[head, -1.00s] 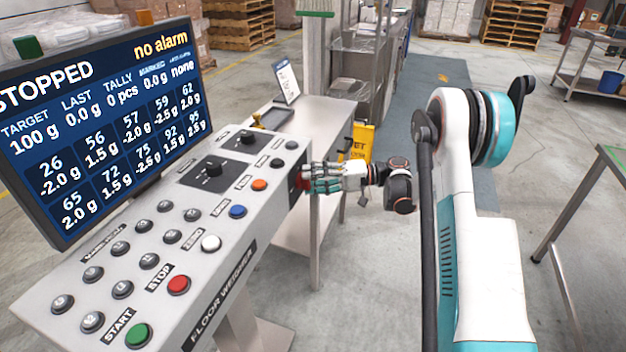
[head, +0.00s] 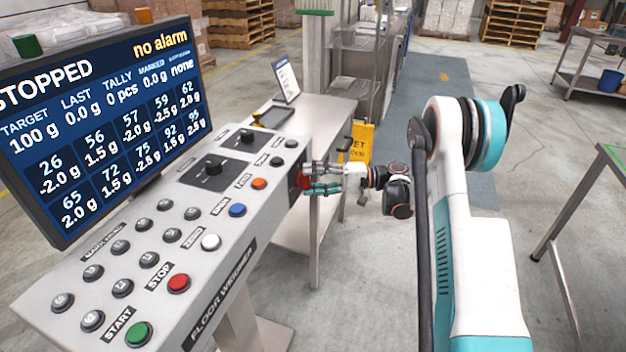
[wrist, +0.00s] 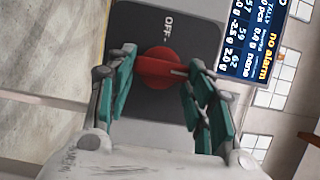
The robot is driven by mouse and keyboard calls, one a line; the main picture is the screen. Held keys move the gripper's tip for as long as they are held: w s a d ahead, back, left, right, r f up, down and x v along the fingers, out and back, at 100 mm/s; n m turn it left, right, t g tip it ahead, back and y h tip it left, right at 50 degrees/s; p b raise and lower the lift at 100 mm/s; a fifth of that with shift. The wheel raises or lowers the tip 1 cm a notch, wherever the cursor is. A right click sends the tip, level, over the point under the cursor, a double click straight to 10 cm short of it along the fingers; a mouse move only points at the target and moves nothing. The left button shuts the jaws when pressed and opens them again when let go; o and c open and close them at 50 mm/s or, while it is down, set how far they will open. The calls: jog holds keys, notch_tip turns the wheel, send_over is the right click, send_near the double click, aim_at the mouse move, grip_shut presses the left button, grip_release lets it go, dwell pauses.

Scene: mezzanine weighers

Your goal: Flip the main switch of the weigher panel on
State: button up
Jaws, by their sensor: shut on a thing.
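The main switch is a red rotary knob (wrist: 160,68) on a dark plate (wrist: 150,28) marked OFF, seen in the wrist view. A pale mark on the knob points right in that view, not at OFF. No ON label can be seen. In the head view the red switch (head: 303,180) is on the right end face of the weigher panel (head: 262,222). My gripper (head: 308,178) reaches it from the right. In the wrist view the teal fingers of my gripper (wrist: 160,66) are on either side of the knob, shut on it.
The screen (head: 100,125) reads STOPPED and no alarm. The panel top carries several buttons, including a green START (head: 138,334) and a red STOP (head: 178,283), and black rotary knobs. A steel table (head: 325,117) and yellow wet-floor sign (head: 362,140) stand behind.

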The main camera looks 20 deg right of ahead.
jog(key=o, duration=1.1)
jog(key=shift+c, duration=0.2)
jog(key=v, duration=1.2)
jog(key=shift+w+f, duration=0.1)
